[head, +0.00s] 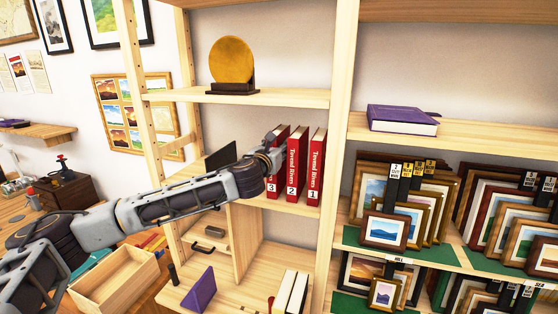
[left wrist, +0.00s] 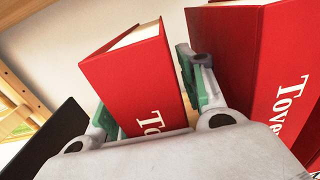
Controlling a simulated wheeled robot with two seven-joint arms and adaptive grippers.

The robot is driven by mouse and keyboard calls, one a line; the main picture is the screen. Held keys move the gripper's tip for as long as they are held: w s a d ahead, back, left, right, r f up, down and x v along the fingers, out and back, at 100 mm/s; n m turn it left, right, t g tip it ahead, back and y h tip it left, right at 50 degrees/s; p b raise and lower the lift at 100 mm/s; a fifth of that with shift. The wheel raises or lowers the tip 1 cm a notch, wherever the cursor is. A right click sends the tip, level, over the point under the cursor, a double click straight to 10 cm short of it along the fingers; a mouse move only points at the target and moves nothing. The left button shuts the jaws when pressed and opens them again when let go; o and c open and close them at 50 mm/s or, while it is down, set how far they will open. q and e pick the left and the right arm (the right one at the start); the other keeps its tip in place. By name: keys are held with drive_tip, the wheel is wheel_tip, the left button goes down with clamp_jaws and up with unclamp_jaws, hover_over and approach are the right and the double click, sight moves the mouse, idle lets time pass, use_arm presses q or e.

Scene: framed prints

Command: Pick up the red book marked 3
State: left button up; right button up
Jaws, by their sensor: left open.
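The red book marked 3 (head: 272,189) stands upright at the left end of a row of red books on the wooden shelf. My left gripper (head: 268,166) covers part of its spine in the head view. In the left wrist view the open green-padded fingers of my left gripper (left wrist: 150,98) lie on either side of a red book (left wrist: 135,75), apparently book 3. Its lower part is hidden by the gripper body. The right finger is in the gap beside the neighbouring red book (left wrist: 262,60). My right gripper is not in view.
Red books marked 2 (head: 294,165) and 1 (head: 316,168) stand just right of it. A dark panel (head: 221,156) stands to the left. A shelf with a gold disc (head: 232,60) is above. Framed prints (head: 385,231) fill the bay to the right, beyond a wooden upright (head: 337,130).

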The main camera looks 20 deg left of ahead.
idle(0.4)
use_arm(q)
clamp_jaws()
drive_tip(key=shift+r, duration=0.1)
idle(0.3)
